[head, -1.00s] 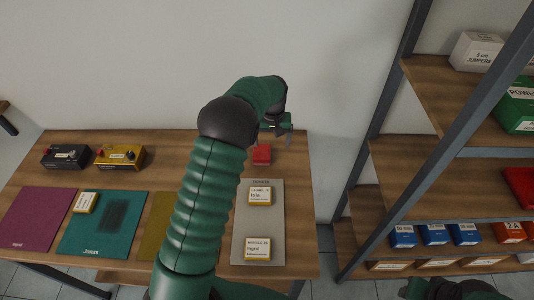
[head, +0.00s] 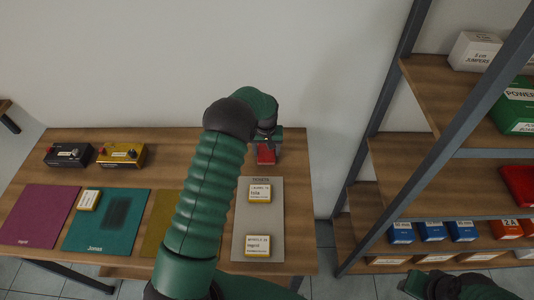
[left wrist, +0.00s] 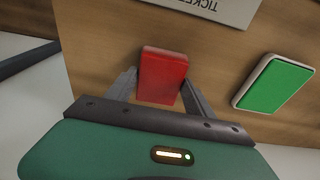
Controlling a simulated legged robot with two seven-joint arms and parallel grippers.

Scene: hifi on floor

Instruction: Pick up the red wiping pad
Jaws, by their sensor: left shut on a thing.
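The red wiping pad (head: 265,154) lies at the back right of the wooden table, behind the grey tickets mat (head: 238,228). It also shows in the left wrist view (left wrist: 163,75). My left gripper (head: 266,143) reaches down over the pad, partly hiding it. In the left wrist view its two grey fingers (left wrist: 160,85) stand on either side of the pad and are shut on it. I cannot tell whether the pad is lifted off the table. My right gripper (head: 418,286) is at the lower right by the shelf; its jaw state is unclear.
A green-faced block (left wrist: 273,83) lies near the pad in the wrist view. Two ticket cards lie on the grey mat. A black box (head: 68,155) and a yellow box (head: 121,155) stand at the back left. A loaded shelf rack (head: 400,160) stands to the right.

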